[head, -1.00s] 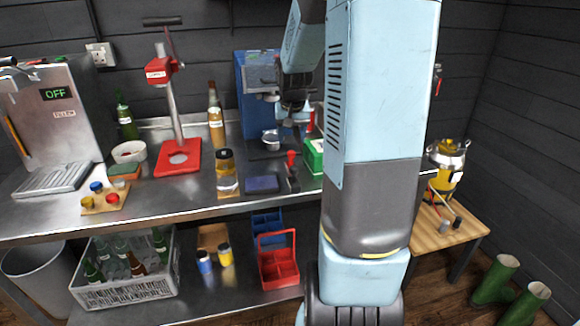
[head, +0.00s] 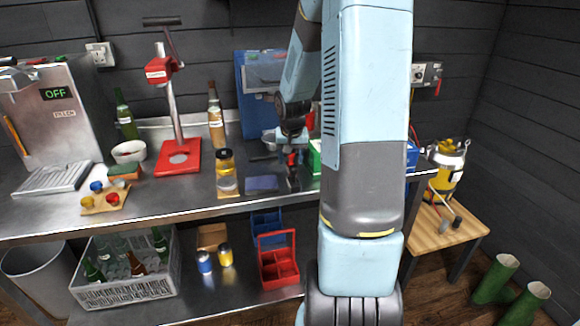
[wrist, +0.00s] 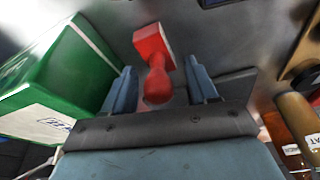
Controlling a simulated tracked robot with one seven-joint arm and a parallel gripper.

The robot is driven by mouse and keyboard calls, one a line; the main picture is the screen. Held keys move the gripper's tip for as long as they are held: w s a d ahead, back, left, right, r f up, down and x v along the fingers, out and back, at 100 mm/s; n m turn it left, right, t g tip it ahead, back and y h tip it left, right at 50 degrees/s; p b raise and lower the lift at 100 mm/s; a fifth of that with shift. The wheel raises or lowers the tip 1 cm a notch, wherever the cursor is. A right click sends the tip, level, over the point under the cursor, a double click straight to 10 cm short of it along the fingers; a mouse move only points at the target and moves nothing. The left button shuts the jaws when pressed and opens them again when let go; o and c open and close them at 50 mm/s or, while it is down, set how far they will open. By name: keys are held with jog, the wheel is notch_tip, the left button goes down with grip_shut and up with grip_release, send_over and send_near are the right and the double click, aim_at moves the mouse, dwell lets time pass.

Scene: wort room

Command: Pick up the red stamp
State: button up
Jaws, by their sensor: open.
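The red stamp (wrist: 153,52) shows in the wrist view, with its handle between the two blue fingers of my gripper (wrist: 161,72). The fingers are open, with a gap on each side of the handle. In the head view the stamp (head: 291,158) is on the steel bench, partly covered by my arm. My gripper (head: 292,142) is just above and around it there, small and hard to make out.
A green box (wrist: 62,72) stands close on the left in the wrist view. A red capper (head: 178,158) stands farther left.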

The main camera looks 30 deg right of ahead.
jog(key=shift+c, duration=0.4)
jog(key=c, duration=1)
jog(key=shift+r, duration=0.55)
jog(key=v, duration=0.2)
jog(key=shift+w+d+r, duration=0.1)
jog(key=shift+r, duration=0.25)
jog(key=s+a+r, duration=0.1)
jog(key=s+r, duration=0.2)
jog(key=s, duration=0.1)
jog(key=s+r, duration=0.3)
jog(key=s, duration=0.2)
jog(key=s+a+r, duration=0.1)
jog(key=s+r, duration=0.2)
jog(key=s, duration=0.1)
jog(key=shift+s+a+r, duration=0.25)
jog(key=shift+s+a, duration=0.05)
jog(key=shift+a, duration=0.1)
